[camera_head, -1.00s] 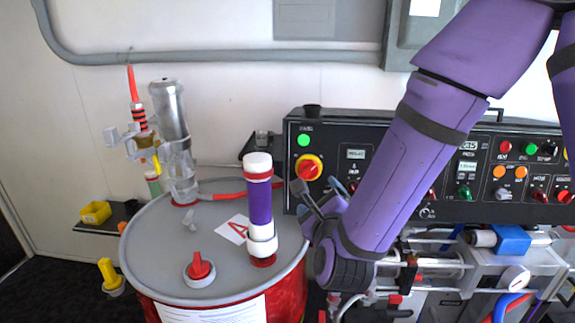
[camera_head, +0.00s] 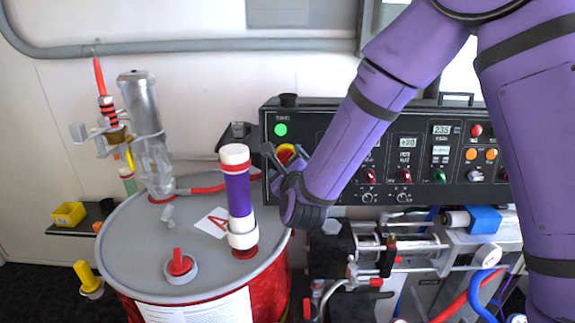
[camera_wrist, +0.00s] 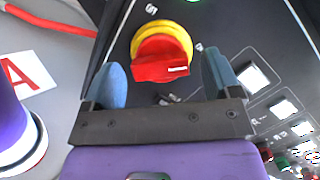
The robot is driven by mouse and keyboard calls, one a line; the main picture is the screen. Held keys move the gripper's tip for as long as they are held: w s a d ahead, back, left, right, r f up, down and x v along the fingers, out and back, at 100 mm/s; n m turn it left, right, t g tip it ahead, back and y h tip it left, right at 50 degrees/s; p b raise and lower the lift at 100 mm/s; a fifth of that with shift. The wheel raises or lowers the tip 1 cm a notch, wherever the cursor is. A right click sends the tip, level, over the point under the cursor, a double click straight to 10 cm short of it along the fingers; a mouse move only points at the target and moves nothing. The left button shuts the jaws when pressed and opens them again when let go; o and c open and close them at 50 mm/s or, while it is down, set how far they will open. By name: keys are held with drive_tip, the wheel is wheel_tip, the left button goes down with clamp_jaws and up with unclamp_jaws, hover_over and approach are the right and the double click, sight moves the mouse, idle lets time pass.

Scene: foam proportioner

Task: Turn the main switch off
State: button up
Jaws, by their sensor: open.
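The main switch is a red rotary knob on a yellow ring (camera_wrist: 160,58) on the black control panel. In the wrist view it lies straight ahead, between and just beyond my fingertips. In the head view my gripper (camera_head: 280,168) is in front of the panel's left end.
A green light (camera_head: 280,130) sits above the switch. A red drum with a grey lid (camera_head: 130,235) stands left of my gripper, with a purple and white tube (camera_head: 238,195) upright on it. Pipes and valves (camera_head: 400,248) lie below the panel.

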drive_tip(key=shift+c, duration=0.2)
drive_tip(key=c, duration=0.9)
drive_tip(key=shift+n, duration=0.4)
drive_tip(key=n+g, duration=0.1)
drive_tip(key=n, duration=0.4)
drive_tip(key=n+g, duration=0.1)
drive_tip(key=n, duration=0.5)
drive_tip(key=n+g, duration=0.2)
drive_tip(key=n, duration=0.3)
drive_tip(key=shift+r+n, duration=0.25)
drive_tip(key=shift+n, duration=0.15)
